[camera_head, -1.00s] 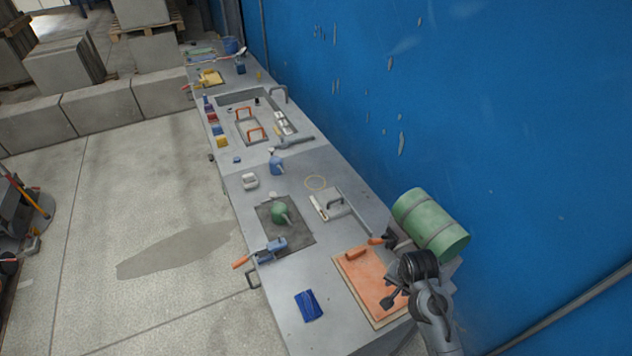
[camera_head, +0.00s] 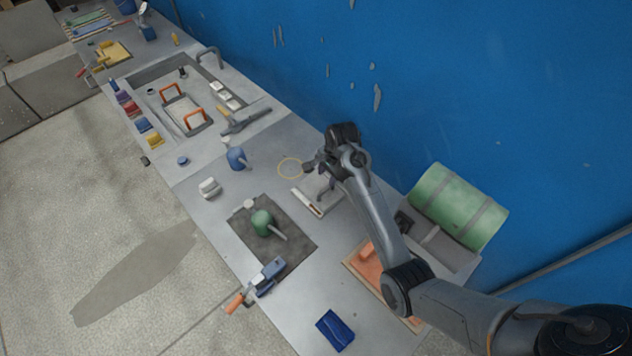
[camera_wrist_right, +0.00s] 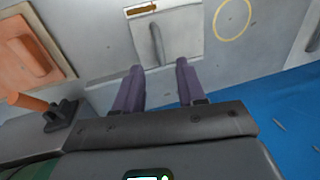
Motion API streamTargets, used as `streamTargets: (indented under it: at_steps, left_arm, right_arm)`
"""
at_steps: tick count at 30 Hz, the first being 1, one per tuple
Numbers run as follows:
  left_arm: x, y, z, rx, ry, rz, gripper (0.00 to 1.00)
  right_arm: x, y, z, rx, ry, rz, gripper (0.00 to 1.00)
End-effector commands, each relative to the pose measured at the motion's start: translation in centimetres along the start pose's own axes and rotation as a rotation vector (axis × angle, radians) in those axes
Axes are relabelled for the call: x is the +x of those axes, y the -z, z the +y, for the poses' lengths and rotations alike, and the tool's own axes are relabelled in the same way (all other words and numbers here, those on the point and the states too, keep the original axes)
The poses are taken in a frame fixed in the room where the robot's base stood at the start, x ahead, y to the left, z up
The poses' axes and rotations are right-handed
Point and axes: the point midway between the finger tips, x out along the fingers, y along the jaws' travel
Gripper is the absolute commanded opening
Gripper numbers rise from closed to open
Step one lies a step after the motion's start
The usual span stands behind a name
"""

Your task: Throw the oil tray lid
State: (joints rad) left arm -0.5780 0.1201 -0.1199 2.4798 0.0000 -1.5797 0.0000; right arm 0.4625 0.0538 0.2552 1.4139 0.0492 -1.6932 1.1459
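A light grey square plate with a raised bar handle, which looks like the oil tray lid (camera_wrist_right: 180,40), lies flat on the bench at the top of the right wrist view. In the head view my right arm partly covers it. My right gripper (camera_wrist_right: 158,78) is open and empty, its two purple fingers apart and pointing towards the plate's handle. In the head view the right gripper (camera_head: 314,166) is over the bench beside the plate. A dark grey tray (camera_head: 290,259) with a green oil can on it lies nearer on the bench. My left gripper is not in view.
A green drum (camera_head: 458,207) lies at the bench's right side by the blue wall. An orange float on a board (camera_wrist_right: 27,47) lies left in the wrist view. A yellow ring (camera_wrist_right: 233,18) lies right of the plate. A blue cloth (camera_head: 335,330) lies at the front.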

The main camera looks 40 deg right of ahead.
Motion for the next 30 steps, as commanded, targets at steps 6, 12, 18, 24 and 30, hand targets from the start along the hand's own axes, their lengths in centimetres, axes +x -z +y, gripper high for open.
streamTargets:
  at_steps: [6, 12, 18, 24, 30]
  left_arm:
    - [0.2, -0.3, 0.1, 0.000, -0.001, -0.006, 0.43]
    - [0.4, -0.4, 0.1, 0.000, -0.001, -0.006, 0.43]
    - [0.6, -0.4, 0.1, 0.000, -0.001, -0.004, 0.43]
    - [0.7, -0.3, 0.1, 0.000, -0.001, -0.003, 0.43]
    - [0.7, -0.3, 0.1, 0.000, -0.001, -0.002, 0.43]
  right_arm:
    - [3.0, -0.1, 0.1, -0.001, -0.002, -0.001, 0.40]
    - [6.2, 0.0, 0.0, -0.002, -0.001, -0.001, 0.40]
    - [8.8, 0.0, 0.0, -0.001, 0.000, 0.000, 0.40]
    - [9.9, 0.0, 0.0, -0.002, 0.001, 0.000, 0.40]
    - [10.1, 0.0, 0.0, -0.002, 0.001, 0.000, 0.40]
